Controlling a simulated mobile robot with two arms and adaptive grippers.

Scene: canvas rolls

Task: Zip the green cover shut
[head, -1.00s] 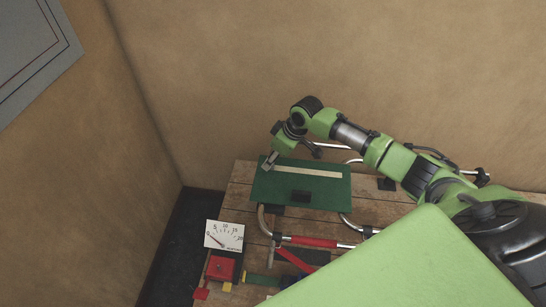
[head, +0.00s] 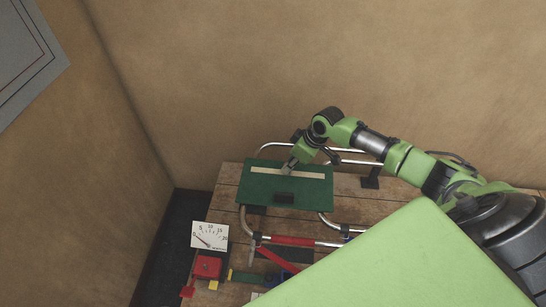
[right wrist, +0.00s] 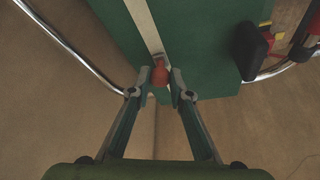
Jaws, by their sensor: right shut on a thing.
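The green cover (head: 255,192) lies flat on the metal tube frame above the wooden bench in the head view. My right gripper (head: 288,167) is around the middle of the strip. In the right wrist view, its two fingers (right wrist: 160,85) are shut on a small red pull (right wrist: 159,75) at the pale strip (right wrist: 143,22) on the green cover (right wrist: 205,70). Whether the seam is closed cannot be told. My left gripper is out of view.
The metal tubes (head: 343,150) bend around the cover on the bench (head: 345,187). A white gauge (head: 210,235), a red box (head: 207,267) and a yellow block (head: 213,285) are at the front left. A red-sleeved tube (head: 291,240) lies in front of the cover.

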